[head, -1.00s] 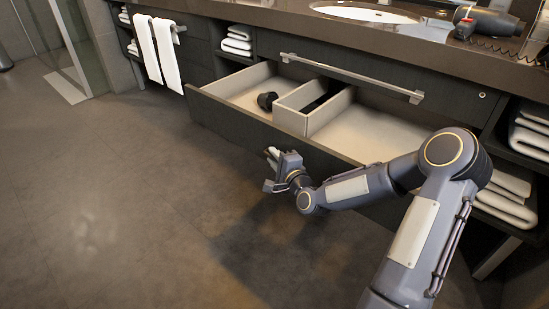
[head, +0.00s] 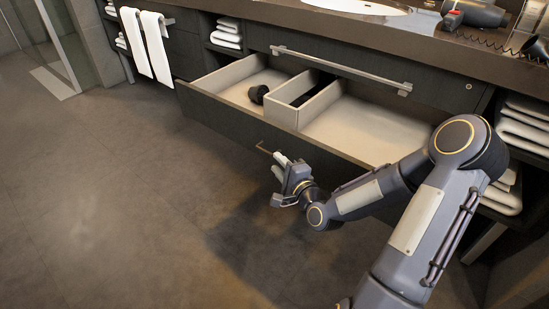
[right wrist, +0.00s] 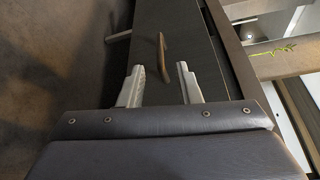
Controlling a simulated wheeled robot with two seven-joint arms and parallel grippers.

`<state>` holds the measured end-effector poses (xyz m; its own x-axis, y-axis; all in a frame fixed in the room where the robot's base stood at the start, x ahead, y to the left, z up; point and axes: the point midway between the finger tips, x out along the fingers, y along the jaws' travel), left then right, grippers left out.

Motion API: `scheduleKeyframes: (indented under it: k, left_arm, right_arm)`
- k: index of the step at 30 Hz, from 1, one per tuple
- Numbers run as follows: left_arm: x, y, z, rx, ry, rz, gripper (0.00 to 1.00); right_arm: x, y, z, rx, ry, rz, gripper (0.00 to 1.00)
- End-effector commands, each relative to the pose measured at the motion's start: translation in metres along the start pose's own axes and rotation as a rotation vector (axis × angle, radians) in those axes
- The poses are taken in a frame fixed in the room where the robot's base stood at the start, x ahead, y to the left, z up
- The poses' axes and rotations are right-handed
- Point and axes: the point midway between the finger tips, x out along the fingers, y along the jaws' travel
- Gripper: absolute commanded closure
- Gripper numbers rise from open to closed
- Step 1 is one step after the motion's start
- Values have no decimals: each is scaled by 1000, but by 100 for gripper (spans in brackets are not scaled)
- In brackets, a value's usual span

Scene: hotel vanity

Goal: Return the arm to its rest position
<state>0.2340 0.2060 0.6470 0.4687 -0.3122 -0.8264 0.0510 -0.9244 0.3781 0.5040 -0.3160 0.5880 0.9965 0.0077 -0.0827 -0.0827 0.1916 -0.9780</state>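My right gripper (head: 277,168) is in front of the open drawer (head: 225,118), low beside its dark front panel. In the right wrist view its two pale fingers (right wrist: 161,80) are spread apart with nothing held between them. A brass-coloured handle (right wrist: 164,57) shows beyond the fingertips, apart from them; part of it also shows in the head view (head: 263,148). My right arm (head: 405,190) reaches in from the lower right, bent at the elbow. My left gripper is in neither view.
The drawer holds a small black object (head: 258,94) in its left compartment and a divider box (head: 283,117). Above is the countertop (head: 400,42) with a hair dryer (head: 475,13). Towels (head: 158,48) hang at the left. The floor (head: 100,200) at left is clear.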

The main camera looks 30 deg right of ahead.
Motion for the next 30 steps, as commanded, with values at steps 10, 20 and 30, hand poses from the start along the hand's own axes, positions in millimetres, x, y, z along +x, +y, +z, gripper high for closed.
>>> scheduleKeyframes:
  k: [10, 20, 30]
  left_arm:
    - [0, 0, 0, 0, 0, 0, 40]
    - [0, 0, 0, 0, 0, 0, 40]
    - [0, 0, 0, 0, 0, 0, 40]
  right_arm:
    - [-1, 0, 0, 0, 0, 0, 69]
    - [-4, 2, 16, -165, -41, 107, 69]
    - [-97, -11, 56, -929, -241, 604, 69]
